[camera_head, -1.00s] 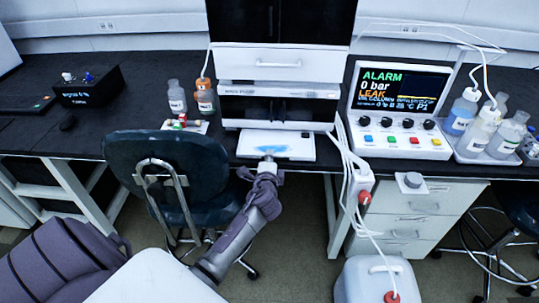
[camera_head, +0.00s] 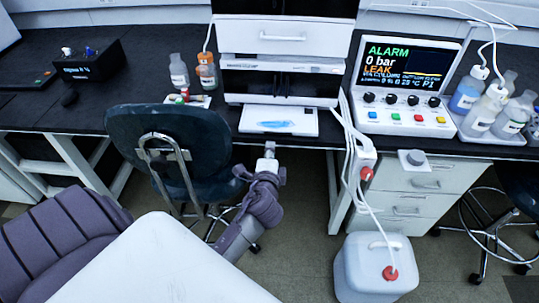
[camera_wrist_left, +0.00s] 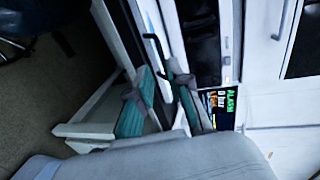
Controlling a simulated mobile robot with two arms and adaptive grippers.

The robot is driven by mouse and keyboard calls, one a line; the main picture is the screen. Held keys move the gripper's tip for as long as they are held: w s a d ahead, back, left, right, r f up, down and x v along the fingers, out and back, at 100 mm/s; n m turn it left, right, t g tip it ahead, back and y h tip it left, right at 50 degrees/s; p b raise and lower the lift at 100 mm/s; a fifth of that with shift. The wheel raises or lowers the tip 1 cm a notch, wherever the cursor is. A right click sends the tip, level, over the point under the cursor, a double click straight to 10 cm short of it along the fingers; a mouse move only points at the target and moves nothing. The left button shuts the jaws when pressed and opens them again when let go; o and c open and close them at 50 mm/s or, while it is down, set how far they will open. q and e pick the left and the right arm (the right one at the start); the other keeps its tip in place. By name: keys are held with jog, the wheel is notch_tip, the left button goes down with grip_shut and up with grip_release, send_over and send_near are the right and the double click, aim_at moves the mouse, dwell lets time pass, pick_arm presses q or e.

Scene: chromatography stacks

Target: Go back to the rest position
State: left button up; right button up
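My left gripper (camera_head: 269,152) is at the end of my grey-purple arm, in front of the bench edge and just below the white tray (camera_head: 250,126) at the foot of the chromatography stack (camera_head: 280,66). A blue patch (camera_head: 277,125) lies on the tray; I cannot tell if it is liquid or cloth. My right gripper is in neither view.
A dark chair (camera_head: 185,140) stands left of my arm. A white canister (camera_head: 372,262) with a red cap is on the floor at right, with tubes running up. An instrument (camera_head: 405,88) shows "ALARM 0 bar LEAK". Bottles (camera_head: 205,70) stand left of the stack.

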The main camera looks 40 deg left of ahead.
pick_arm(q)
jog(key=shift+v, duration=1)
jog(key=s+d+f+n+g+h, duration=0.1)
jog(key=s+d+f+g+h, duration=0.15)
jog(key=f, duration=0.75)
jog(key=s+d+f+g+h+p, duration=0.1)
jog(key=s+d+f, duration=0.25)
jog(key=f, duration=0.65)
jog(key=s+d+f+n+g+h, duration=0.15)
jog(key=s+f, duration=0.25)
jog(key=f, duration=0.6)
jog(key=s+f+n+g+h, duration=0.1)
jog(key=s+f, duration=0.4)
jog(key=s, duration=0.5)
jog(key=s+d+f+n+g+h+p, duration=0.1)
jog(key=s+f+n+g, duration=0.2)
jog(key=s+f, duration=0.3)
jog(key=s+f+n+g+h, duration=0.1)
jog(key=s+f+n+g, duration=0.2)
jog(key=s, duration=1.2)
notch_tip(320, 180, down, 3)
jog(key=shift+s+d, duration=0.2)
jog(key=shift+d, duration=0.2)
